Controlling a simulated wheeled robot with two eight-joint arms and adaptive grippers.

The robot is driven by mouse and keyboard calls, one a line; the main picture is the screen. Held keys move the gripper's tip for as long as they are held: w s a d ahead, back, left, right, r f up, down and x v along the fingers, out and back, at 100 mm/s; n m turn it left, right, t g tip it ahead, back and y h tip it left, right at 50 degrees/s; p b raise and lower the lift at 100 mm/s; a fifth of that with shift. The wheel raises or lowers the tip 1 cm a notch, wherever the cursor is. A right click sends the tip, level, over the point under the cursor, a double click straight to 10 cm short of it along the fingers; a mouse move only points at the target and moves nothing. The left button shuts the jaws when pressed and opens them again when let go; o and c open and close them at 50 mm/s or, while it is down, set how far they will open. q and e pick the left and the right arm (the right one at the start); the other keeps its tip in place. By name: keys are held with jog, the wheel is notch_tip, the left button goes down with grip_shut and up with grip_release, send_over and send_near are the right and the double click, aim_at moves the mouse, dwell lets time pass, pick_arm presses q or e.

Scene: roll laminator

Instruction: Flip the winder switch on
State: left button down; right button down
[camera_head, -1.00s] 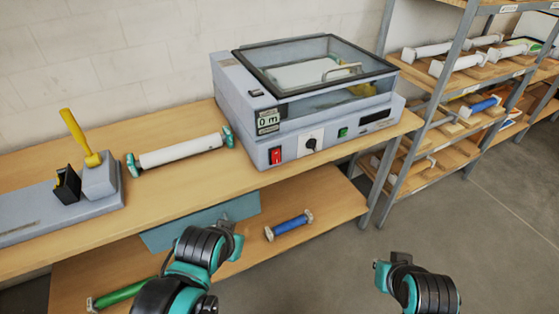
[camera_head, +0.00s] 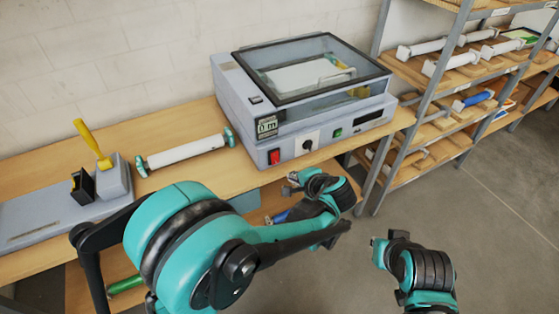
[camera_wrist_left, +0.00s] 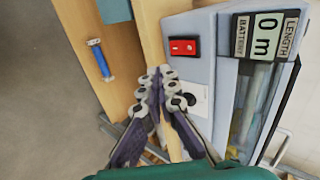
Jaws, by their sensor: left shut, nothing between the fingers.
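The grey laminator (camera_head: 292,140) stands on the bench. Its front has a red rocker switch (camera_head: 274,157), a black knob (camera_head: 307,145) on a white plate and a green button (camera_head: 338,132). A small black switch (camera_head: 256,100) sits on its top left edge. I cannot read which is the winder switch. My left gripper (camera_head: 288,184) is shut and empty, in front of and below the panel. In the left wrist view its fingertips (camera_wrist_left: 160,88) are near the red switch (camera_wrist_left: 184,46), apart from it, and partly cover the knob plate. My right gripper (camera_head: 377,247) is away right, its jaws unclear.
A white roll (camera_head: 185,152) and a grey base with a yellow lever (camera_head: 95,147) lie on the bench to the left. A blue roll (camera_wrist_left: 101,60) lies on the lower shelf. Shelving with rolls (camera_head: 440,100) stands right. The floor at right is clear.

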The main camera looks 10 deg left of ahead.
pick_arm(q)
jog(key=shift+w+d, duration=0.2)
jog(key=shift+d, duration=0.3)
jog(key=shift+f, duration=0.1)
jog(key=b, duration=0.3)
send_near(279, 165)
jog(key=shift+w+a+f, duration=0.1)
jog(key=shift+w+a, duration=0.15)
jog(key=shift+a, duration=0.4)
jog(key=shift+w+a+f, duration=0.1)
jog(key=shift+w+a, duration=0.1)
jog(key=shift+a, duration=0.4)
jog(key=shift+w+a+f, duration=0.1)
jog(key=shift+w+a, duration=0.15)
jog(key=shift+a, duration=0.4)
